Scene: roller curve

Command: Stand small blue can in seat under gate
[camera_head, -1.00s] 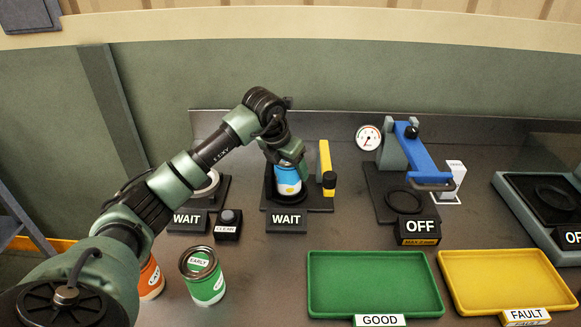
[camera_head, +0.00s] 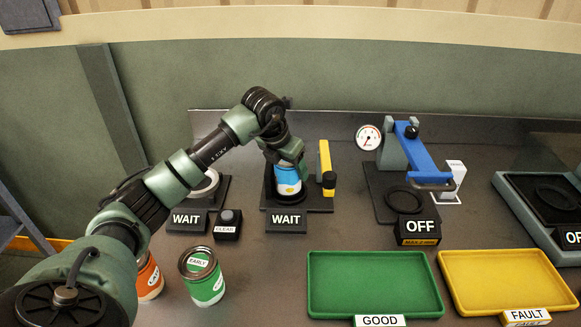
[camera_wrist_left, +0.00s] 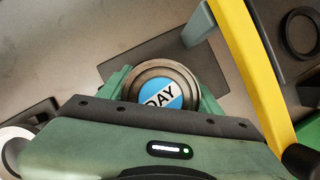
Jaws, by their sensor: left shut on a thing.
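The small blue can (camera_head: 288,181) stands upright at the black ring seat (camera_head: 270,195) of the middle station, beside the yellow gate (camera_head: 325,165). Whether its base rests fully in the seat cannot be told. My left gripper (camera_head: 284,160) is above it, shut on the can's upper part. In the left wrist view the can's lid (camera_wrist_left: 162,92) reads "DAY" and sits between the green fingers. The yellow gate (camera_wrist_left: 248,70) runs close on the right there. My right gripper is not in view.
WAIT signs (camera_head: 286,222) front two stations, with a CLEAR button (camera_head: 229,220) between. A green EARLY can (camera_head: 202,276) and an orange can (camera_head: 150,279) stand front left. A blue-levered press (camera_head: 420,155), green GOOD tray (camera_head: 375,255) and yellow FAULT tray (camera_head: 505,255) lie right.

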